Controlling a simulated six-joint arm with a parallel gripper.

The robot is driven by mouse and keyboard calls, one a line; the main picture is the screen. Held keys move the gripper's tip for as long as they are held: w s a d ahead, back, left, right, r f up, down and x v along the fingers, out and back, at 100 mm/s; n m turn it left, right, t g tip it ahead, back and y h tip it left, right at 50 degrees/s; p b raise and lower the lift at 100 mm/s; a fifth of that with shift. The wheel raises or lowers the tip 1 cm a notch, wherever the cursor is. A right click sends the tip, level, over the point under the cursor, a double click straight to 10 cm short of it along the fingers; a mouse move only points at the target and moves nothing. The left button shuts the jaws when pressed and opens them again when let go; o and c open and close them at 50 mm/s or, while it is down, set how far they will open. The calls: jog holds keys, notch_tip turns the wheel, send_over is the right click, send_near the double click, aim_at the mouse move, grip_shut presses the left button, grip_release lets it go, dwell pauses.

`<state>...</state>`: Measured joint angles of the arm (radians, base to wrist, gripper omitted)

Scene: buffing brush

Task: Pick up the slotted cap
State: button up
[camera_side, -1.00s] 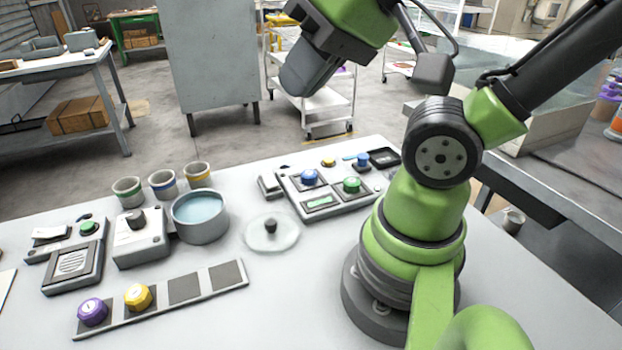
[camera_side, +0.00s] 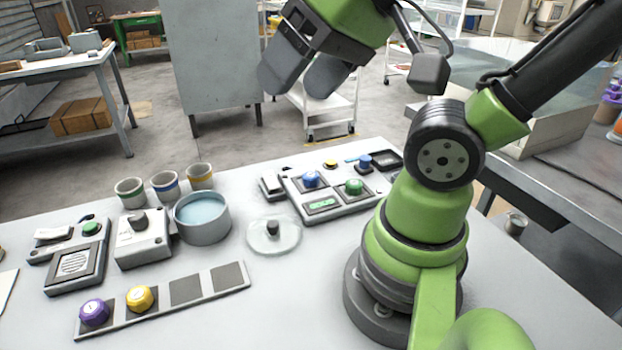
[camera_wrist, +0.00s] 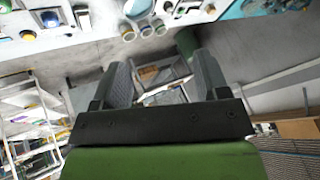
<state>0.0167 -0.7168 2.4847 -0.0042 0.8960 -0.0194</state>
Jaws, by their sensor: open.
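Several coloured caps are on the white table. A purple cap (camera_side: 94,312) and a yellow cap (camera_side: 139,298) sit on the left pads of a grey strip (camera_side: 165,301). A blue cap (camera_side: 311,179) and a green cap (camera_side: 353,187) sit on a grey panel (camera_side: 340,208) at the back. I cannot tell which one is the slotted cap. My gripper (camera_side: 302,78) is high above the table's back edge, open and empty, with its fingers apart. The wrist view shows both fingers (camera_wrist: 163,80) with nothing between them.
A bowl of bluish liquid (camera_side: 203,221) stands mid-table, with three banded cups (camera_side: 165,186) behind it. A round clear disc with a dark knob (camera_side: 273,236) lies to its right. A grey box with a knob (camera_side: 140,238) stands left. The front middle of the table is clear.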

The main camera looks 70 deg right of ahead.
jog(key=w+d+f+g+h, duration=0.2)
jog(key=w+d, duration=0.3)
jog(key=w, duration=0.1)
jog(key=n+g, duration=0.3)
jog(key=g, duration=0.2)
send_over(308, 174)
notch_tip(308, 174, down, 21)
jog(key=shift+r, duration=0.15)
notch_tip(308, 174, down, 6)
jog(key=shift+d+r, duration=0.1)
jog(key=c, duration=1)
